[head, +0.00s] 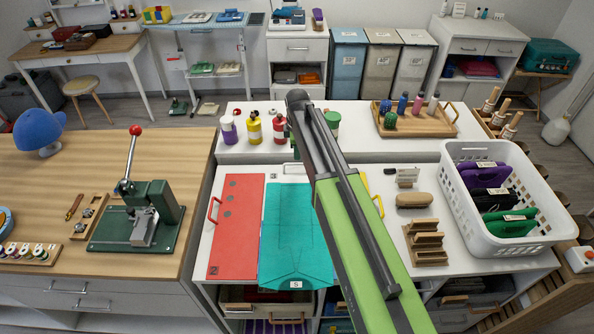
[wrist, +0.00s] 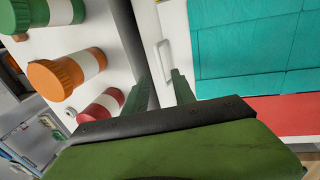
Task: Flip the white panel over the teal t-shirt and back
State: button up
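The teal t-shirt (head: 290,232) lies flat on the folding board, its right side hidden by my arm. It fills the upper right of the wrist view (wrist: 245,50). The white panel (wrist: 180,18) shows beside the shirt's edge, with a pale handle (wrist: 163,55). In the head view the pale handle (head: 294,168) is at the shirt's far end. My gripper (wrist: 160,80) is open and empty in the wrist view, its fingers pointing toward the handle, which appears just beyond the fingertips.
A red panel (head: 236,225) lies left of the shirt; a yellow handle (head: 378,206) shows right of my arm. Several capped bottles (head: 254,128) stand behind the board. A white basket (head: 460,215) stands right; a green press (head: 150,215) stands left.

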jog(key=b, duration=0.5)
send_over(297, 173)
jog(key=f, duration=0.7)
jog(key=shift+w, duration=0.4)
jog(key=shift+r, duration=0.1)
jog(key=shift+c, duration=0.4)
grip_shut()
